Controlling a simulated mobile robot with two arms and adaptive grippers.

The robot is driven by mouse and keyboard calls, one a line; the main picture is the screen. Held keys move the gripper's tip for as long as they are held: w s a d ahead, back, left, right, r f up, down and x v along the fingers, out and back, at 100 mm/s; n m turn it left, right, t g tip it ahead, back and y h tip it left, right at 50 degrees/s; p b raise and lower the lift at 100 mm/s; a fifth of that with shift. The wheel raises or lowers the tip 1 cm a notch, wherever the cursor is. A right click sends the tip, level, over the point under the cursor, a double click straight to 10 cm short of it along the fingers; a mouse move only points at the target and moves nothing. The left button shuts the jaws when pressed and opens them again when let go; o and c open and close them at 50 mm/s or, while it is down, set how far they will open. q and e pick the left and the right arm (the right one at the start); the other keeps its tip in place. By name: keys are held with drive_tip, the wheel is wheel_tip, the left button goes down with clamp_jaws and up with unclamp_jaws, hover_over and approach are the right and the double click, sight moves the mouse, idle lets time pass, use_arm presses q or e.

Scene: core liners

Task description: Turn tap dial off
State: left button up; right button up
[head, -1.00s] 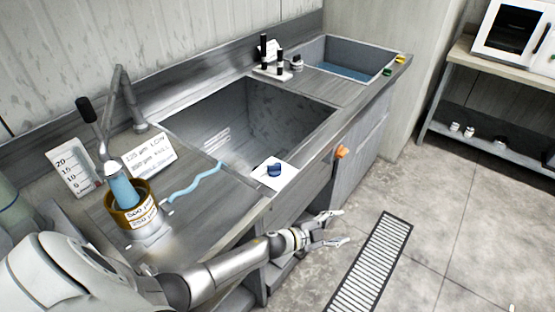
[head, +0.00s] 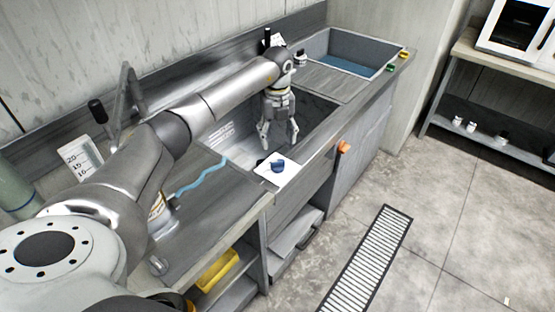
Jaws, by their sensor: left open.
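A blue dial (head: 278,166) stands on a white square plate (head: 267,173) at the front edge of the counter. I cannot tell from the picture whether it is on or off. An orange knob (head: 343,147) sits farther right on the cabinet's front edge. My left gripper (head: 279,145) points down over the large sink, just behind the blue dial in the picture. Its fingers are spread, with nothing between them, and apart from the dial. My left arm hides much of the tap and the container on the left. My right gripper is out of view.
The large sink (head: 318,108) is around the gripper, with a smaller sink (head: 345,68) of blue liquid beyond. A measuring card (head: 80,160) and a blue strip (head: 200,178) are on the left. Open shelves with a yellow item (head: 218,270) are below the counter.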

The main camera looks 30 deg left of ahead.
sight(278, 161)
use_arm(q)
wheel_tip(278, 161, down, 10)
drive_tip(key=shift+d+r+p, duration=0.1)
drive_tip(key=shift+r+p, duration=0.15)
drive_tip(key=shift+p, duration=1)
drive_tip(key=shift+f, duration=0.5)
drive_tip(key=c, duration=1)
